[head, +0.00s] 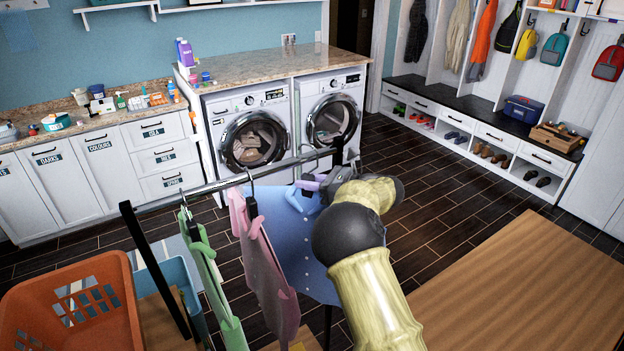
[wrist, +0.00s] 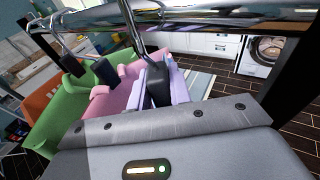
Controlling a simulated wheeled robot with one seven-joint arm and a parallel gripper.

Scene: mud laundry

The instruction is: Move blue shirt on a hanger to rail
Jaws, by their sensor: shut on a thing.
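The blue shirt (head: 292,240) hangs from its hanger at the right part of the metal rail (head: 222,182). My gripper (head: 318,186) is shut on the hanger at its top, just under the rail; my arm hides the shirt's right side. In the wrist view the hanger's black neck (wrist: 158,88) rises from my gripper to a metal hook (wrist: 134,32) that reaches the rail (wrist: 215,24). The hook looks level with the rail; I cannot tell whether it rests on it.
A pink garment (head: 262,262) and a green garment (head: 210,275) hang on the rail to the left. An orange basket (head: 72,300) and a blue bin (head: 178,272) stand at lower left. Washing machines (head: 252,130) stand behind.

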